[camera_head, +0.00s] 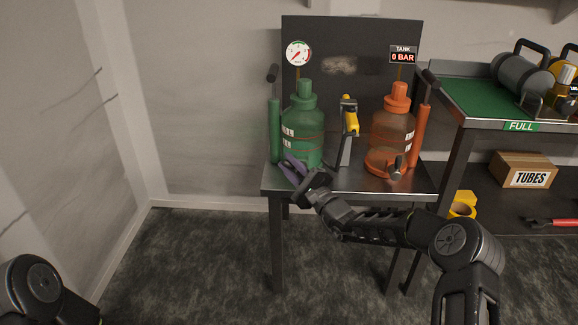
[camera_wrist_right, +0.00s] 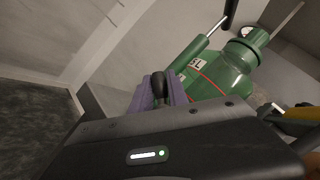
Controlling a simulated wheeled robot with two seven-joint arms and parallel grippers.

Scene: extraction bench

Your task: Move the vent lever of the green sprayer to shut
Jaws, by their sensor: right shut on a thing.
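The green sprayer (camera_head: 303,132) stands upright at the left end of the metal bench, with a green pump tube beside it. My right gripper (camera_head: 294,168) is at the front base of this sprayer, near the bench's front edge. In the right wrist view its purple fingers are closed around a dark rounded knob (camera_wrist_right: 158,86), which looks like the end of the vent lever. The rest of the lever is hidden by the fingers, and its angle cannot be told. The green sprayer body also shows behind the fingers in the wrist view (camera_wrist_right: 222,75). My left gripper is out of view.
An orange sprayer (camera_head: 392,130) with its own dark lever knob (camera_head: 398,166) stands to the right. A yellow-and-black tool (camera_head: 349,122) on a stand is between the two. A gauge (camera_head: 298,54) and a "0 BAR" tank display (camera_head: 403,55) are above. A shelf with a TUBES box (camera_head: 522,171) is at right.

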